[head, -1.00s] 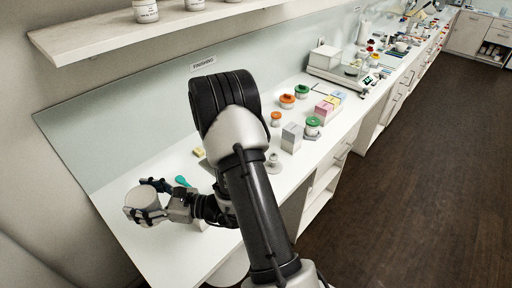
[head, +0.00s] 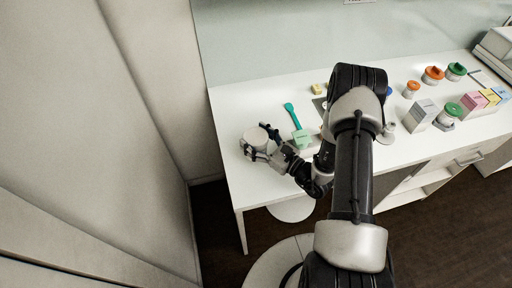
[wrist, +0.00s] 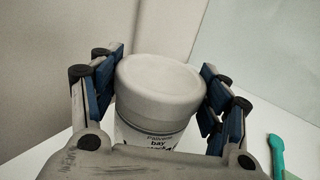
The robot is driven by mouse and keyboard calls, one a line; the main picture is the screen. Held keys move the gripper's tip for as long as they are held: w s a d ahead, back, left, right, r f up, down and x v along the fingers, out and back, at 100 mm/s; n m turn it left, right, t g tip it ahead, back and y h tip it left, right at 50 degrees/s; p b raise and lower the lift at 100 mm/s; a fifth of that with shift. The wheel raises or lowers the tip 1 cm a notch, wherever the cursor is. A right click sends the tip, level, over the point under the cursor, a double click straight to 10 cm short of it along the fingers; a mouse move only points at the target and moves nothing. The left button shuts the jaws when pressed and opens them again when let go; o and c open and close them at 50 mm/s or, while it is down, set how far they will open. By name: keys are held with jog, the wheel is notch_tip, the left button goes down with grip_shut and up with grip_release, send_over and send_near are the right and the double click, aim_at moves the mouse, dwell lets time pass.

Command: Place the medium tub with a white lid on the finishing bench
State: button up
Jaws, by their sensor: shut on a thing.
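The white-lidded tub (head: 256,137) is upright in my gripper (head: 262,144), over the near left end of the white finishing bench (head: 236,190). In the wrist view the tub (wrist: 158,88) has a pale lid and a printed label, partly readable as "bay". The blue finger pads of my gripper (wrist: 158,92) close on it from both sides. The gripper body hides the tub's base, so I cannot tell whether it touches the bench.
A teal spatula (head: 292,115) and a pale green block (head: 301,138) lie right of the tub. The bench's left end is clear.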

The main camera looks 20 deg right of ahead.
jog(key=shift+f+b, duration=0.4)
jog(key=shift+f, duration=1.8)
jog(key=shift+f, duration=0.1)
jog(key=o, duration=0.9)
jog(key=shift+o, duration=0.3)
